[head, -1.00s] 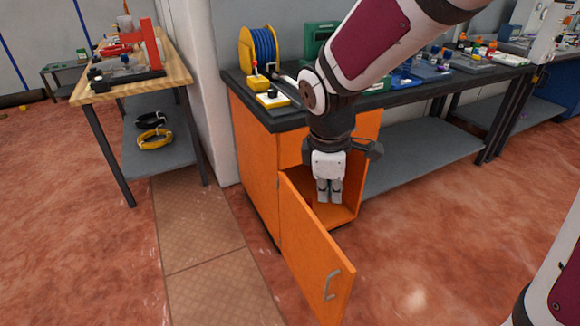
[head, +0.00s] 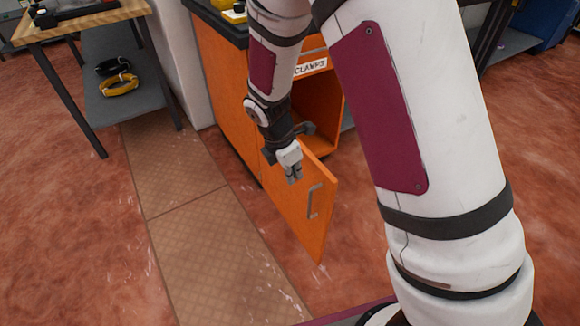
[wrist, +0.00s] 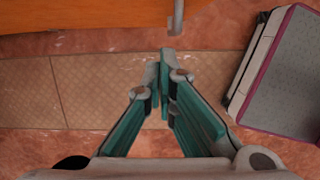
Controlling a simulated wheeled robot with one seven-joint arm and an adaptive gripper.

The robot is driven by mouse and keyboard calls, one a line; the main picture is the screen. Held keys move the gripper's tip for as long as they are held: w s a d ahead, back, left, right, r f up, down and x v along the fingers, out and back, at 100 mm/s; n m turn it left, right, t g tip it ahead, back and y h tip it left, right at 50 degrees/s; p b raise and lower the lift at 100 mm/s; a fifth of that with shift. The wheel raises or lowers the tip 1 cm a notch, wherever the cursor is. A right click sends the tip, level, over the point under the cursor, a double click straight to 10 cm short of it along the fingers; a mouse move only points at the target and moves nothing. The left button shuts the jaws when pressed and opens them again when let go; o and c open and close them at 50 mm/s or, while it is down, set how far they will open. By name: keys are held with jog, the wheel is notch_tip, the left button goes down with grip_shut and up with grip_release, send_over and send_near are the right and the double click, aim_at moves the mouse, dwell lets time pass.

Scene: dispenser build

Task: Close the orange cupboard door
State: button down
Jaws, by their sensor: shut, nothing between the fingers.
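The orange cupboard door (head: 302,217) stands open, swung out from the orange cupboard (head: 222,90). Its outer face and grey handle (head: 314,201) show in the head view. The cupboard's opening shows behind the door, partly hidden by my arm. My gripper (head: 294,179) is shut and empty, fingers pointing down, in front of the door's outer face near its upper edge. In the wrist view, the shut fingertips (wrist: 164,58) lie below the door (wrist: 80,14) and its handle (wrist: 178,18). I cannot tell whether the gripper touches the door.
A label reading CLAMPS (head: 311,67) is on the cupboard front. A wooden-topped table (head: 75,22) with a lower shelf stands at the left. Brown floor plates (head: 185,205) run beside the cupboard.

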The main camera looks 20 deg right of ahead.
aim_at(309, 174)
jog(key=shift+w+d+f+b, duration=0.3)
jog(key=shift+d+f, duration=0.25)
jog(key=shift+d, duration=0.2)
jog(key=shift+w+d+f+b, duration=0.15)
jog(key=shift+d+f+b, duration=0.1)
jog(key=shift+d+f, duration=0.4)
jog(key=shift+w+d+f+b, duration=0.3)
jog(key=shift+d+f, duration=0.1)
jog(key=shift+d, duration=0.5)
jog(key=shift+d, duration=0.1)
